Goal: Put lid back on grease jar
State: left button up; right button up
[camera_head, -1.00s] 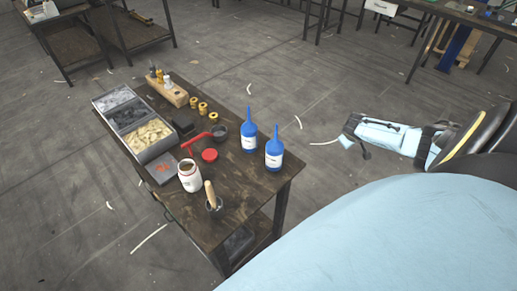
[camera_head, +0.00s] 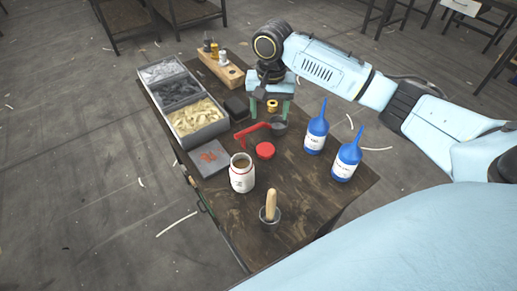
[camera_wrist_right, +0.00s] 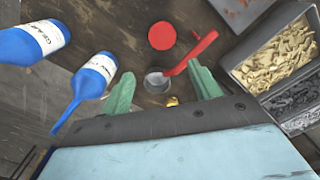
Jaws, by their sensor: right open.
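The open white grease jar (camera_head: 242,178) stands upright on the dark table, its brown content showing at the mouth. The round red lid (camera_head: 265,150) lies flat on the table just behind and right of the jar. It also shows in the right wrist view (camera_wrist_right: 162,36). My right gripper (camera_head: 270,112) hangs over the back of the table, behind the lid, with green fingers pointing down. My left gripper is not in view.
A red-handled tool (camera_head: 250,131) and a dark cup (camera_head: 278,127) lie near the lid. Two blue bottles (camera_head: 316,134) stand at the right. A cup with a wooden-handled brush (camera_head: 269,208) stands in front. A parts bin (camera_head: 205,132) fills the left side.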

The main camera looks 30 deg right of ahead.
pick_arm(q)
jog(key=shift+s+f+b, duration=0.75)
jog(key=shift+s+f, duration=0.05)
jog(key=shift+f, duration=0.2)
pick_arm(e)
send_over(266, 147)
notch_tip(266, 147, down, 8)
jog(key=shift+f, duration=0.15)
jog(key=shift+f, duration=0.1)
notch_tip(266, 147, down, 4)
jog(key=shift+a+f+b, duration=0.1)
jog(key=shift+f+b, duration=0.15)
jog(key=shift+b, duration=0.4)
jog(key=shift+f, duration=0.25)
jog(key=c, duration=0.6)
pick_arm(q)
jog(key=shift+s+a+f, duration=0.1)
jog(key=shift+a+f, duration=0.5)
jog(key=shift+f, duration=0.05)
pick_arm(e)
jog(key=shift+c, duration=0.6)
